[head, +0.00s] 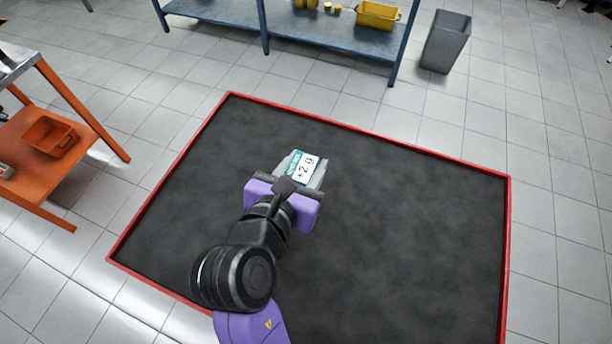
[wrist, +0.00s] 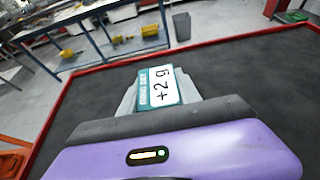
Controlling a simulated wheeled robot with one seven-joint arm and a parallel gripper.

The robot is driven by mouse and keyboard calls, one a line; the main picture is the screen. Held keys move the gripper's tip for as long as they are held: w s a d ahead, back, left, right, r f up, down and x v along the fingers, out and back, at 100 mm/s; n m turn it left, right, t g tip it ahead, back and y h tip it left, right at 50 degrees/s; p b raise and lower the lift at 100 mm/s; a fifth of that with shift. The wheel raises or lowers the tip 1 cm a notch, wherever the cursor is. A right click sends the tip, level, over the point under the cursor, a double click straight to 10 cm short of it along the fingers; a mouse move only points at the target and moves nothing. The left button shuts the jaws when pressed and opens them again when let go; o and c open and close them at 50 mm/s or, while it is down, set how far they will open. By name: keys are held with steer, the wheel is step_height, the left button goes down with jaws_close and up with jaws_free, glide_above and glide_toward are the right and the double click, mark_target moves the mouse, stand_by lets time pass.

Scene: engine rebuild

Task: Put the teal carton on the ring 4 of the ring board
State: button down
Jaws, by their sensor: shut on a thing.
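The teal carton (head: 304,168) is in my gripper (head: 306,173), in the middle of the head view, over the dark mat. Its visible face has a white label reading "+2 g" and a teal band. My gripper is shut on the carton, with a grey finger on either side of it. In the wrist view the carton (wrist: 158,87) stands out beyond the purple gripper body, which hides its lower part. I do not see the ring board or its ring 4 in either view.
The dark mat (head: 400,220) with a red border is bare around my arm. An orange bench (head: 95,150) with an orange bin (head: 50,136) stands at left. A blue shelf (head: 300,32) with yellow containers and a grey waste bin (head: 446,42) stand beyond the mat.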

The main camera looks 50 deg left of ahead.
steer(key=shift+f, duration=2.25)
steer(key=shift+f, duration=0.1)
steer(key=c, duration=0.9)
jaws_free()
steer(key=shift+o, duration=0.2)
